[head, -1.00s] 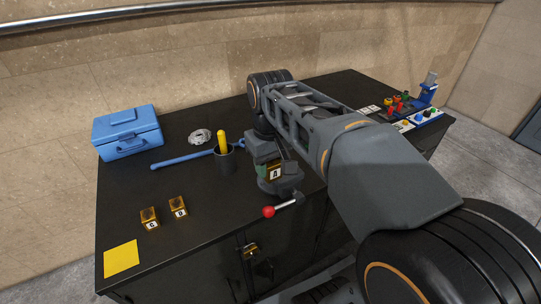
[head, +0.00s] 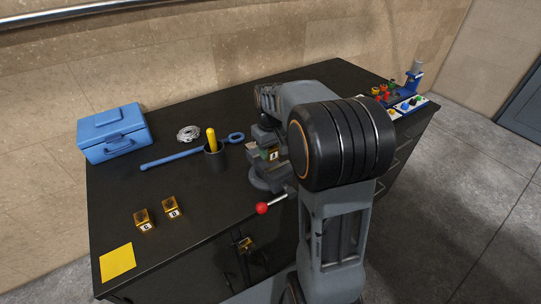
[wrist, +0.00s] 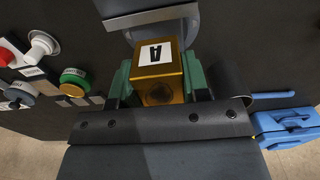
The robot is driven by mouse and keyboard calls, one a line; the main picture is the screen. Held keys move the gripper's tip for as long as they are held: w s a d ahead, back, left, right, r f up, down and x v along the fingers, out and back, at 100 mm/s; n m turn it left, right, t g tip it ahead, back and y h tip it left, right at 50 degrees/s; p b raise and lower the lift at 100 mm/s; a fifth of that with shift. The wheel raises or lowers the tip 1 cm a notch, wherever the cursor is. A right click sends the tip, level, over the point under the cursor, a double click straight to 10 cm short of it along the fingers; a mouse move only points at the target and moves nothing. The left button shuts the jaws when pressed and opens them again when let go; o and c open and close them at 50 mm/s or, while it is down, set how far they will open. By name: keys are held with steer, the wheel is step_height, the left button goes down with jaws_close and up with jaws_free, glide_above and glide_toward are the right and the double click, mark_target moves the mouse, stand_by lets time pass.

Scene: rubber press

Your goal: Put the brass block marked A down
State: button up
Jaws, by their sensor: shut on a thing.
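The brass block marked A (wrist: 160,75) sits between the green finger pads of my gripper (wrist: 160,82), which is shut on it. Its white label faces the wrist camera. In the head view, the block (head: 273,155) is at the grey vise (head: 265,182), partly hidden by my arm. I cannot tell whether it touches the vise.
A yellow square (head: 117,262) lies at the front left, with clear table around it. Two other brass blocks (head: 145,219) (head: 172,209) stand behind it. A dark cup (head: 214,156), blue wrench (head: 180,157) and blue toolbox (head: 112,135) are farther back. The vise's red-knobbed handle (head: 262,208) juts forward.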

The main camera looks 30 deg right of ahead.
steer(key=shift+w+d+f, duration=0.1)
steer(key=shift+w+f, duration=0.05)
steer(key=shift+f, duration=0.8)
steer(key=shift+w+d+f, duration=0.1)
steer(key=shift+f, duration=0.85)
steer(key=shift+f, duration=0.15)
steer(key=o, duration=1.2)
step_height(320, 180, up, 11)
steer(key=shift+r, duration=0.15)
steer(key=shift+s+a+r, duration=0.1)
steer(key=shift+r, duration=0.2)
steer(key=t, duration=0.2)
glide_toward(270, 157)
steer(key=s+a, duration=0.4)
steer(key=s+a+f+t, duration=0.1)
steer(key=s+a+f, duration=0.1)
steer(key=s, duration=0.1)
steer(key=s+a+f+m+t, duration=0.1)
steer(key=s+a+f, duration=0.1)
steer(key=s+f, duration=0.1)
steer(key=shift+s, duration=0.85)
